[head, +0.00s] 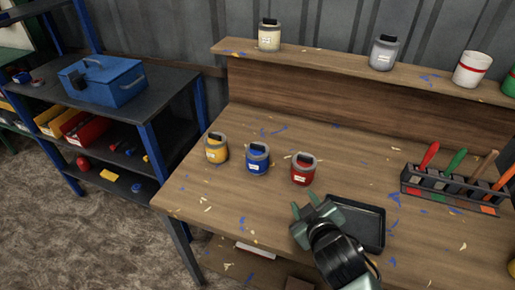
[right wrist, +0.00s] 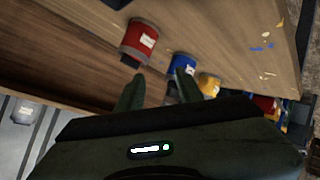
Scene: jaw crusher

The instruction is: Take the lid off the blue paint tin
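The blue paint tin (head: 257,161) stands upright on the wooden bench, between a yellow tin (head: 216,149) and a red tin (head: 303,170). Its lid (head: 258,149) is on and has a dark grip on top. My right gripper (head: 308,208) is in front of the red tin, over the left edge of the black tray. Its fingers are apart with nothing between them. In the right wrist view, the blue tin (right wrist: 184,67) shows beyond the open fingers (right wrist: 158,88), with the red tin (right wrist: 140,38) to its left. My left gripper is not in view.
A black tray (head: 362,222) lies on the bench beside my right gripper. A rack of tools (head: 450,187) stands at the right. A raised shelf (head: 330,60) behind holds several tins. A blue toolbox (head: 103,80) sits on a side shelf. The bench's left front is clear.

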